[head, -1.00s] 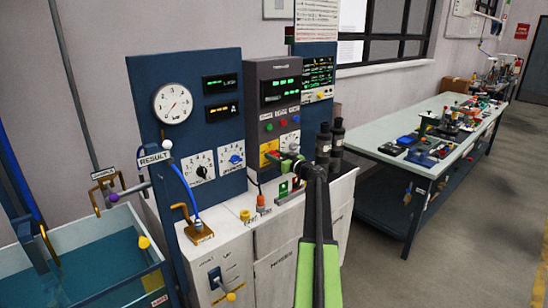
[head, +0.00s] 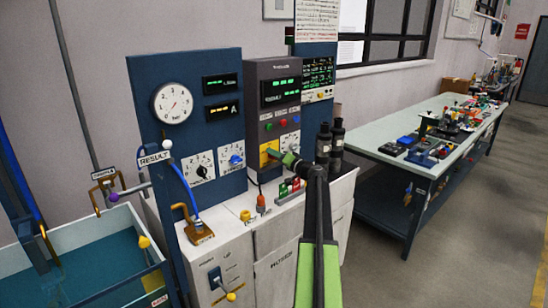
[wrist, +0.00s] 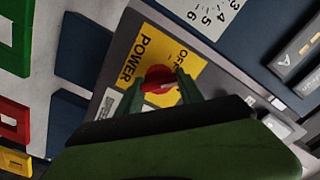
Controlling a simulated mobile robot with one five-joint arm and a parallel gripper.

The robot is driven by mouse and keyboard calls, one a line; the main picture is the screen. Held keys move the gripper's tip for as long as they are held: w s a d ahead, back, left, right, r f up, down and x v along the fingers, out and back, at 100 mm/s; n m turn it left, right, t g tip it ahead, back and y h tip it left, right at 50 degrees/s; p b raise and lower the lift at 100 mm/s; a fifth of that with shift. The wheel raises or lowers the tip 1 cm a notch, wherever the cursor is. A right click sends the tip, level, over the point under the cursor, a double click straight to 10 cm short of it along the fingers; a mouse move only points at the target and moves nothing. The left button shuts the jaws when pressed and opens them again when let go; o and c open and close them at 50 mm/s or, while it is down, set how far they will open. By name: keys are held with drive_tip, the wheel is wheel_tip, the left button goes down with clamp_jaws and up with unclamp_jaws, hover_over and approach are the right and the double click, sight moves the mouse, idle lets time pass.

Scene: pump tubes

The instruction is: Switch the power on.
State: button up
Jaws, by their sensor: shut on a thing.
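The power switch is a red rotary knob (wrist: 156,77) on a yellow plate (wrist: 178,50) lettered POWER, with what reads as OFF near the knob. In the head view the yellow plate (head: 269,153) is on the front of the grey panel (head: 263,95), left of my gripper (head: 278,153). In the wrist view my gripper (wrist: 158,84) has one finger on each side of the red knob and is shut on it. A pale mark shows on the knob; its exact setting is unclear. In the head view the knob is hidden by my gripper.
Red and green switches (head: 290,187) stand on the white cabinet (head: 275,262) just below my gripper. Dark cylinders (head: 323,148) stand close on the right. A water tank (head: 90,275) is at left. A cluttered workbench (head: 400,137) stands right, with clear floor beyond.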

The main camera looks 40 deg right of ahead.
drive_tip(key=m, duration=0.4)
drive_tip(key=shift+w+m, duration=0.1)
drive_tip(key=shift+m, duration=0.2)
drive_tip(key=shift+f+m, duration=0.1)
drive_tip(key=shift+m, duration=1.9)
drive_tip(key=o, duration=1.4)
drive_tip(key=s, duration=1.1)
drive_tip(key=s+a, duration=0.1)
drive_tip(key=s, duration=0.5)
drive_tip(key=shift+s+a, duration=0.1)
drive_tip(key=shift+s, duration=0.1)
